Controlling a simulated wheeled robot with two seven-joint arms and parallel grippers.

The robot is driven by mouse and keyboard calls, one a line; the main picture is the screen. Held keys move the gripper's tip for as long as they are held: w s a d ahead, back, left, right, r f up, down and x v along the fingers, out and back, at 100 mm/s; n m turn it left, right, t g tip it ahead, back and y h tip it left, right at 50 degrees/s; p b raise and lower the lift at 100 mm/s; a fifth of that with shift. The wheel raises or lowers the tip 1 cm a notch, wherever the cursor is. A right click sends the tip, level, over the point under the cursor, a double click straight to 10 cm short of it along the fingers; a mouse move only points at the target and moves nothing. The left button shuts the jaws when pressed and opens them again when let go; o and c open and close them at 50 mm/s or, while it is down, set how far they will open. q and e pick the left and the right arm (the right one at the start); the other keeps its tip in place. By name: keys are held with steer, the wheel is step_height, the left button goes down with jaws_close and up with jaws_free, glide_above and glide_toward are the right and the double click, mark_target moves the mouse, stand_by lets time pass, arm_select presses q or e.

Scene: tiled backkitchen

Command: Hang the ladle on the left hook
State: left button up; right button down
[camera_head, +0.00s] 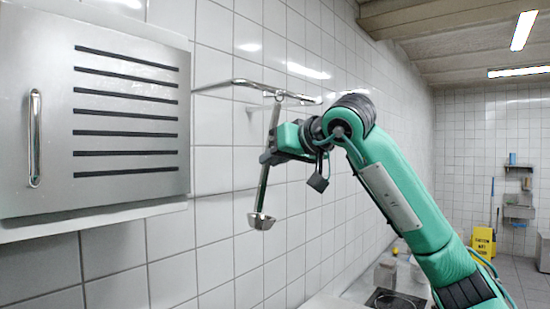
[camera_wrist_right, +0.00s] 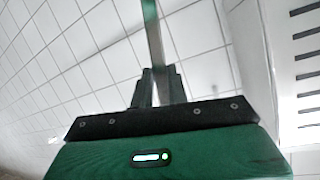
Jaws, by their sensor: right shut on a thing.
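The ladle (camera_head: 263,185) is a metal ladle hanging nearly upright, its small bowl at the bottom and its upper end at the wall rail. My right gripper (camera_head: 266,157) is shut on the ladle's handle, about midway along it. In the right wrist view the handle (camera_wrist_right: 154,45) rises from between the fingers of my right gripper (camera_wrist_right: 158,85). The metal hook rail (camera_head: 262,86) is fixed to the tiled wall; the ladle's top overlaps it, and I cannot tell whether it is hooked on or only in front. Individual hooks are too small to make out. My left gripper is out of view.
A metal cabinet (camera_head: 50,125) with dark slots and a handle sticks out from the wall at the left. A counter with a hob (camera_head: 396,300) lies low at the right. A yellow floor sign (camera_head: 484,243) stands far back. The space in front of the wall below the rail is clear.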

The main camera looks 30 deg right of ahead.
steer(key=c, duration=1.3)
jaws_free()
steer(key=shift+s+r, duration=0.1)
